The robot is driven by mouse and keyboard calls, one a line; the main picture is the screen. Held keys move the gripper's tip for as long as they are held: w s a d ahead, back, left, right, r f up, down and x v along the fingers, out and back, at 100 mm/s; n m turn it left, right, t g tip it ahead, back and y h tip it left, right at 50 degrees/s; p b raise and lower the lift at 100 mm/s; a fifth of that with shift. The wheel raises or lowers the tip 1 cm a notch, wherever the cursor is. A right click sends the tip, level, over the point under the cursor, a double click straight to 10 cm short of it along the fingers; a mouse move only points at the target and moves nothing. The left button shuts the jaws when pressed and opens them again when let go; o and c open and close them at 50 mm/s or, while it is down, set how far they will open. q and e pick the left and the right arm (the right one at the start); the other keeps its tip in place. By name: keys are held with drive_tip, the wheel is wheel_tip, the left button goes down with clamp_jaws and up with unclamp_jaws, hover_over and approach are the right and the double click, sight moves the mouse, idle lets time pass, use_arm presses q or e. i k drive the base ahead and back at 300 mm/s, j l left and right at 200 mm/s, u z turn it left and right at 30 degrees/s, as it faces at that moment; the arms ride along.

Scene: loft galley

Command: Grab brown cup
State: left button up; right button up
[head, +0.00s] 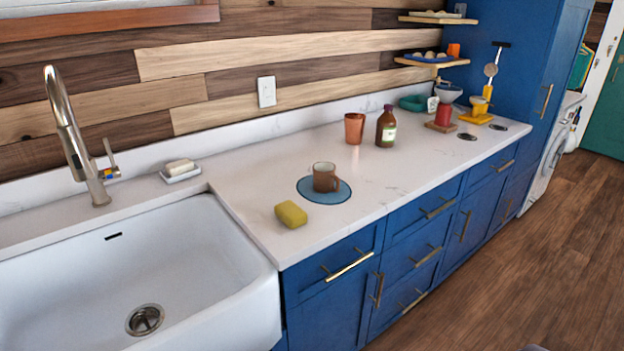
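A brown cup (325,178) stands upright on a round blue mat (312,194) on the white counter, right of the sink. Its handle shows on its right side.
A yellow sponge (291,214) lies in front of the mat, near the counter's edge. An orange-brown tumbler (354,128) and a brown bottle (386,127) stand behind the cup. The white sink (150,270) is at the left. The counter (400,178) right of the cup is clear.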

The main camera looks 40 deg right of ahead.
sight(325, 177)
drive_tip(key=z, duration=1.25)
